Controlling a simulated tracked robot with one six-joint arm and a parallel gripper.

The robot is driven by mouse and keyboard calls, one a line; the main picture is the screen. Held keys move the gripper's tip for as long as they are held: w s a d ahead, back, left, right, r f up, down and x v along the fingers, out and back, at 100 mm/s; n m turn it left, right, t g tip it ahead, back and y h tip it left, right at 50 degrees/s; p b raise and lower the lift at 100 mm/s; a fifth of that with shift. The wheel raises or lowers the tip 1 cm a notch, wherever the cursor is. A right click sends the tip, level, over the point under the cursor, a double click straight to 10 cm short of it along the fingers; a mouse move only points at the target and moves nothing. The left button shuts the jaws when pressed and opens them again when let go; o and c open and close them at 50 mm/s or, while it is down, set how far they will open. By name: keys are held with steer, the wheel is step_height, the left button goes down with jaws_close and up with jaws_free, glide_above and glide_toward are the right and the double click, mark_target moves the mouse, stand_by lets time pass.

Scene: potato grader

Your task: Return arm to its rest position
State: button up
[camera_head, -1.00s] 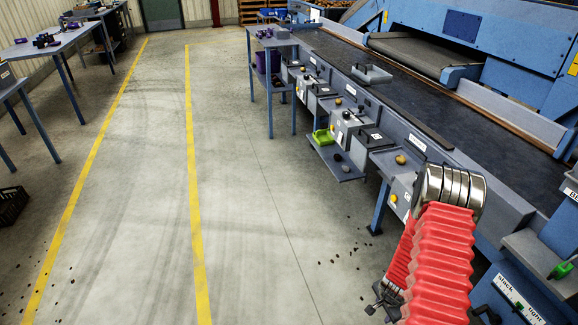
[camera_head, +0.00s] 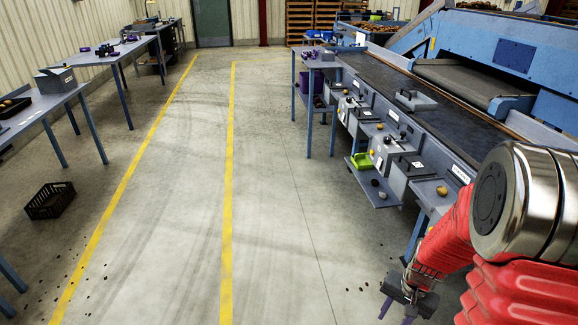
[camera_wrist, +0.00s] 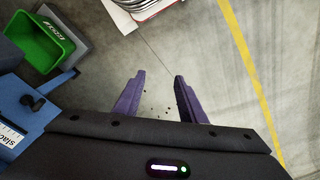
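My arm (camera_head: 500,290), with red ribbed sleeves and a shiny metal joint, is bent at the right edge of the head view. My gripper (camera_head: 396,314) hangs low over the floor, pointing down, beside the front of the blue grader bench. In the wrist view my gripper's two purple fingers (camera_wrist: 160,76) stand apart with only bare floor and small dark specks between them. The gripper is open and empty.
Tables (camera_head: 55,103) stand at the left, and a black crate (camera_head: 50,204) lies on the floor. The aisle between the yellow lines is clear.

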steer(key=s+a+r+n+t, duration=0.1)
steer(key=s+a+r, duration=0.3)
steer(key=r, duration=0.5)
steer(key=s+a+r+n+t, duration=0.2)
steer(key=s+a+r+n, duration=0.1)
steer(key=r, duration=0.7)
steer(key=s+a+r+n+t+h, duration=0.1)
steer(key=s+a+r+n+t, duration=0.1)
steer(key=r, duration=0.8)
steer(key=s+a+n, duration=0.1)
steer(key=s+a, duration=0.1)
steer(key=a, duration=0.1)
steer(key=shift+s+a+r, duration=0.15)
steer(key=shift+s+a, duration=0.05)
steer(key=shift+s, duration=0.1)
steer(key=shift+c, duration=0.7)
